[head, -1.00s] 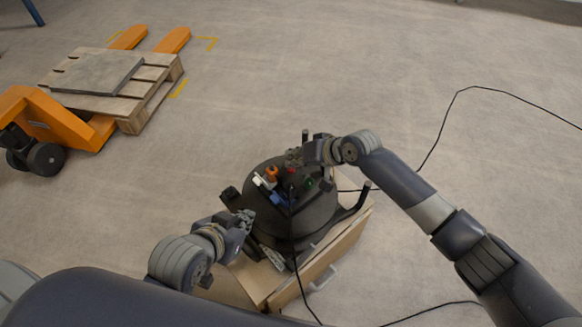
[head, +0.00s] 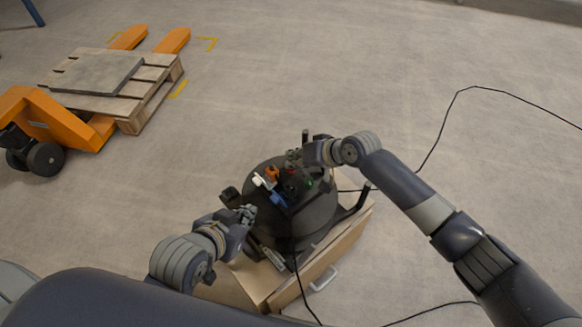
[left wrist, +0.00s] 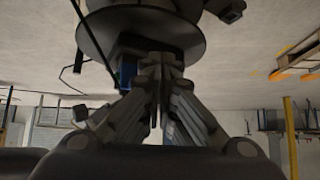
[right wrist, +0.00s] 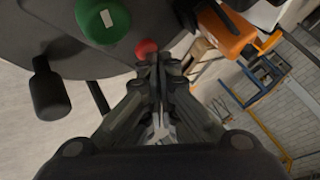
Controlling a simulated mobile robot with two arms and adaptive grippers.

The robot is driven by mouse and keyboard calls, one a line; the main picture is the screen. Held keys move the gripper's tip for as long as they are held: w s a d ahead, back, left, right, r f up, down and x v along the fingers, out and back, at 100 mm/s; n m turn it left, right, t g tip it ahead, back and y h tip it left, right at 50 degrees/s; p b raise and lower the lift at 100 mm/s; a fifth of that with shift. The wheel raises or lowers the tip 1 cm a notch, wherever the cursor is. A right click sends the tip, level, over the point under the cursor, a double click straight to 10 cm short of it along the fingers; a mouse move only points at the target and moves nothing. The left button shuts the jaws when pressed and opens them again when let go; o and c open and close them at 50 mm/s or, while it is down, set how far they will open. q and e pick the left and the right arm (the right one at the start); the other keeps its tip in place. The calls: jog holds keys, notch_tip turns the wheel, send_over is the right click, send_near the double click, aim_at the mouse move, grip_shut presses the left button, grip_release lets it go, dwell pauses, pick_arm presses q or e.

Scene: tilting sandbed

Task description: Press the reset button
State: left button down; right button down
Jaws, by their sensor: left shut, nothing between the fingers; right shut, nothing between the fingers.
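A black round device (head: 311,218) has several coloured parts on its top. A small round red button (right wrist: 146,48) shows in the right wrist view, right at the tips of my right gripper (right wrist: 158,62); I cannot tell whether they touch. In the head view my right gripper (head: 293,158) is shut and empty over the device's far side, beside the red button (head: 290,170). My left gripper (head: 247,214) is shut and empty at the device's near left edge. It also shows in the left wrist view (left wrist: 156,62). I see no readable label marking a reset button.
Near the red button are a green knob (right wrist: 103,20) and an orange part (right wrist: 228,32). Blue (head: 279,200) and white (head: 258,180) parts stand on the device. It sits on a wooden box (head: 318,268). A black cable (head: 424,158) crosses the floor. A pallet (head: 133,120) stands far left.

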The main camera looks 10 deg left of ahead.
pick_arm(q)
jog(key=shift+w+d+r, duration=0.15)
jog(key=shift+w+r, duration=0.1)
jog(key=shift+w, duration=0.05)
pick_arm(e)
jog(key=shift+f, duration=0.2)
dwell(0.4)
jog(key=shift+r+p, duration=0.65)
jog(key=shift+r, duration=0.25)
pick_arm(q)
jog(key=s+a+f+g, duration=0.1)
jog(key=s+f+g, duration=0.1)
jog(key=s, duration=0.3)
jog(key=s+a+f+g+y, duration=0.1)
jog(key=s+a+f+g, duration=0.1)
jog(key=s, duration=0.3)
jog(key=shift+s+a+f+g+p, duration=0.2)
jog(key=shift+g+p, duration=0.15)
jog(key=shift+g, duration=0.25)
pick_arm(e)
jog(key=shift+r, duration=0.1)
